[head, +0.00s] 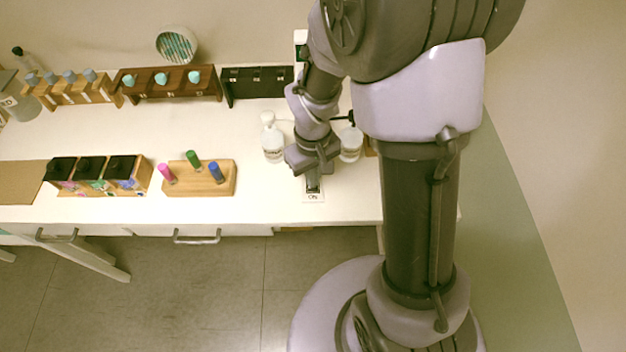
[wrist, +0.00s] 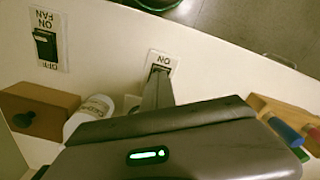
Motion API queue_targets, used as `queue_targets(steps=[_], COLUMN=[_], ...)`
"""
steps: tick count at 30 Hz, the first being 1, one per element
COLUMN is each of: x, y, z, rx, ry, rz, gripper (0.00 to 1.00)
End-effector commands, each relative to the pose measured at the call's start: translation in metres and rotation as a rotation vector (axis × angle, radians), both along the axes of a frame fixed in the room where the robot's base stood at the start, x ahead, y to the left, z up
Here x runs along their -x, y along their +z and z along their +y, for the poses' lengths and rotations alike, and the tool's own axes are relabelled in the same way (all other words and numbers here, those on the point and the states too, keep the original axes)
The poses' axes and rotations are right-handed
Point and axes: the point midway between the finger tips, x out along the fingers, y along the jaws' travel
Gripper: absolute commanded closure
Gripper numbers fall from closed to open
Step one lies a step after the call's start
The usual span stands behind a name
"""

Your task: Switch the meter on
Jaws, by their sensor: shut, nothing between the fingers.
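A switch plate (head: 313,197) marked ON lies on the counter near its front edge. In the wrist view the plate (wrist: 164,59) shows its ON end, while my fingers cover the rest of it, so its name and the rocker's position are hidden. My gripper (head: 313,187) is shut and empty, pointing down over this switch. In the wrist view its fingertips (wrist: 159,76) are at the rocker; I cannot tell whether they touch it. The meter itself is not clearly identifiable; a dark-screened device (head: 300,42) behind my arm is mostly hidden.
A second switch (wrist: 46,44), labelled FAN, has a black rocker. White bottles (head: 273,142) (head: 350,146) stand on either side of my wrist. A wooden rack (head: 228,184) with coloured vials stands left. A wooden block (wrist: 45,104) with a dark knob lies nearby.

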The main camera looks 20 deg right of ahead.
Motion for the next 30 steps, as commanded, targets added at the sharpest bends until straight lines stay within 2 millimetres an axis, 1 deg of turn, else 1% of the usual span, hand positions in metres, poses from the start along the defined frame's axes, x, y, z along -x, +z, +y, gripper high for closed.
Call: queue_targets(steps=[30], x=[0.0], y=[-0.016], z=[0.0], rx=[0.0], ry=[0.0], rz=[0.0], gripper=[1.0])
